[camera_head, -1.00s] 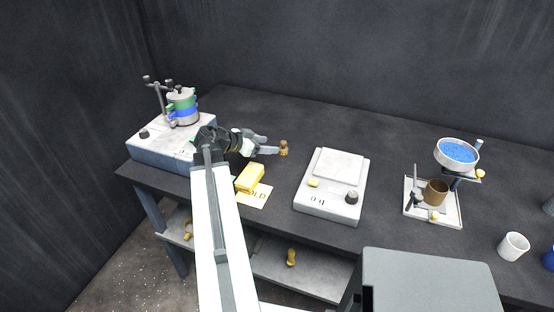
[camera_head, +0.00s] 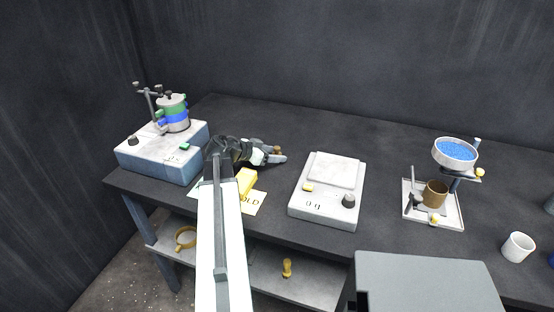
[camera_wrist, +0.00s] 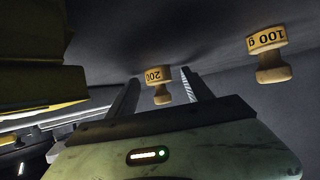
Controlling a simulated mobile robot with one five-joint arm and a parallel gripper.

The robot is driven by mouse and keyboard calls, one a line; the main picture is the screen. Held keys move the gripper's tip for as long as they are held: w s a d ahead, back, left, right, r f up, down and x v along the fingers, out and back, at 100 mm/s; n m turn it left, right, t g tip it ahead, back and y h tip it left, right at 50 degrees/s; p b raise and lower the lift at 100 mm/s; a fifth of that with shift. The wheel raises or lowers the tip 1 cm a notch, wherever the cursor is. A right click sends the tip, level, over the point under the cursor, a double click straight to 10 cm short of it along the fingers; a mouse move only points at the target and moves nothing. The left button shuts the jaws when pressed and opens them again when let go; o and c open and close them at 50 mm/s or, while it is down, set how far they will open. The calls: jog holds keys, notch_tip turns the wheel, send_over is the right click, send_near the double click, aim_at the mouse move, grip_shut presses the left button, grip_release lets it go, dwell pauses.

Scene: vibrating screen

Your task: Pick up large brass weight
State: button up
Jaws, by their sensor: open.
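A brass weight (camera_wrist: 159,84), whose label seems to read 200, shows upside down between the fingers of my gripper (camera_wrist: 161,77) in the wrist view. The fingers are open, and a gap shows on either side of it. A second brass weight (camera_wrist: 268,55), marked 100 g, is outside the fingers to the right. In the head view my gripper (camera_head: 280,155) is low over the table, with a brass weight (camera_head: 277,149) partly hidden by its fingers. I cannot tell which of the two this is.
A gold block (camera_head: 246,182) lies beside my arm on a paper label. A white scale (camera_head: 327,205) is right of the gripper. A machine (camera_head: 160,160) stands at left. A brass piece (camera_head: 287,268) is on the lower shelf. The table behind the gripper is clear.

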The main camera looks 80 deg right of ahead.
grip_shut()
jog(key=shift+r, duration=0.15)
notch_tip(320, 180, up, 10)
jog(key=p, duration=1)
jog(key=shift+r, duration=0.15)
